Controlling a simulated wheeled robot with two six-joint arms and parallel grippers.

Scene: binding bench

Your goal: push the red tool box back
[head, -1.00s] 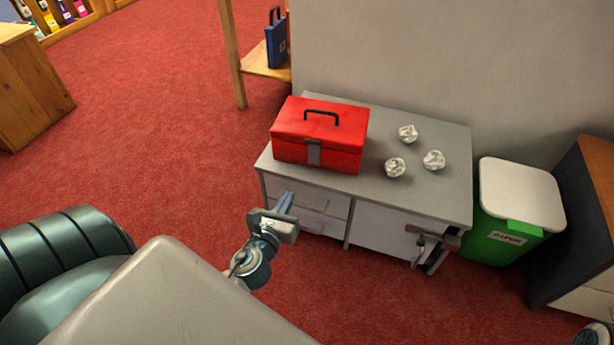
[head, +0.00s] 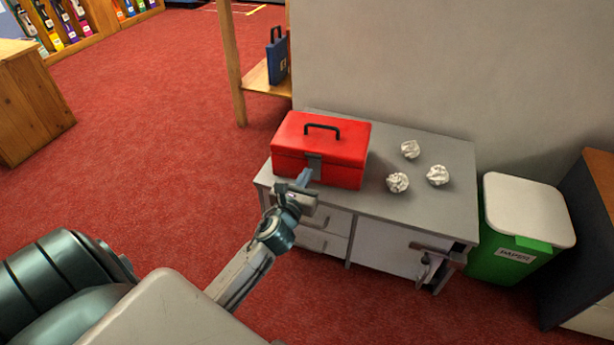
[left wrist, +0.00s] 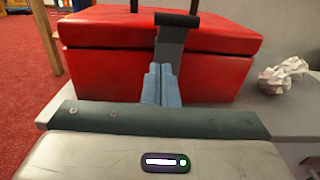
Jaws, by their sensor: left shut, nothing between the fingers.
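The red tool box (head: 326,142) with a black handle and grey latch stands upright on the grey top of a cabinet (head: 415,205), near its left end. My left gripper (head: 304,178) is shut and empty at the front face of the box, just below the latch. In the left wrist view, the blue fingers (left wrist: 161,84) are together and point at the red front (left wrist: 110,72), below the dark latch (left wrist: 171,42). They look touching or nearly so; I cannot tell which. My right gripper is out of view.
Several crumpled paper balls (head: 410,149) lie right of the box. A wall (head: 440,70) rises behind the cabinet. A vise-like fitting (head: 428,262) sticks out at the cabinet's front right. A green paper bin (head: 500,262) stands to the right. Some bare top shows behind the box.

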